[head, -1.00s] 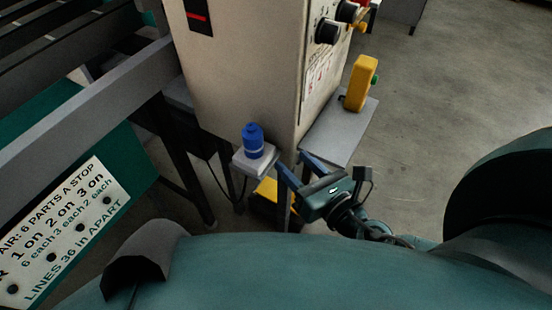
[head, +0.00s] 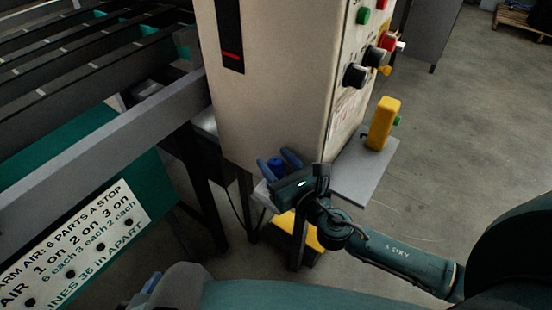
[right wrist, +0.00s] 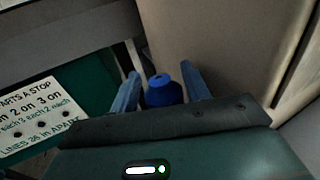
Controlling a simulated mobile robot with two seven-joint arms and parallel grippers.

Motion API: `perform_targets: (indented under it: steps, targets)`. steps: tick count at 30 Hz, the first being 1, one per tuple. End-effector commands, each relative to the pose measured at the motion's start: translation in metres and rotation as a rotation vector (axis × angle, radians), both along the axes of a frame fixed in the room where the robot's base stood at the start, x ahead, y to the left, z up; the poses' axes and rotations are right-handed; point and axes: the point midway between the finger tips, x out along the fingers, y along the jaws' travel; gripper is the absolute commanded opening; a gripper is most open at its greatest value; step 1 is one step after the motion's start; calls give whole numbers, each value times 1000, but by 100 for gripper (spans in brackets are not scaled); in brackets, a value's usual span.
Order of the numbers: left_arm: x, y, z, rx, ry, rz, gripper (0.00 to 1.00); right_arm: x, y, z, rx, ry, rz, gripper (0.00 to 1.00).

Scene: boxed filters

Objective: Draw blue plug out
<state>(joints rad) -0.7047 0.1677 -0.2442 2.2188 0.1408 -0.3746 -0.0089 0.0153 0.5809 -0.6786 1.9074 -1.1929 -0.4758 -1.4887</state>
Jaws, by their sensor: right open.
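The blue plug (head: 275,165) stands upright at the small grey socket ledge (head: 262,194) on the lower front of the beige cabinet. In the head view my right gripper (head: 278,160) is at the plug, its two blue fingers spread on either side, and its body hides the plug's lower part.
The beige cabinet (head: 275,100) rises right behind the plug. A grey shelf (head: 362,172) with a yellow control box (head: 384,122) is to the right. A yellow thing (head: 297,230) is below. A sign board (head: 75,245) and rails are left. Open floor lies right.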

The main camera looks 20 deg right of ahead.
Motion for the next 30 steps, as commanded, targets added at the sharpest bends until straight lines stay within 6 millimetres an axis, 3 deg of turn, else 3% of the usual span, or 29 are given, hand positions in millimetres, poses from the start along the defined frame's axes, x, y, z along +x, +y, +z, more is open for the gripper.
perform_targets:
  steps: [11, 27, 30]
  targets:
    - [-1, -1, -2, 0, 7, -1, 43, 6, 2, 0, 1, 1, 1, 47]
    - [-1, -1, -1, -2, 3, 0, 43, 5, 1, 0, 1, 1, 0, 3]
    - [-1, -1, 0, -3, 1, 0, 43, 5, 1, 0, 1, 0, 0, 0]
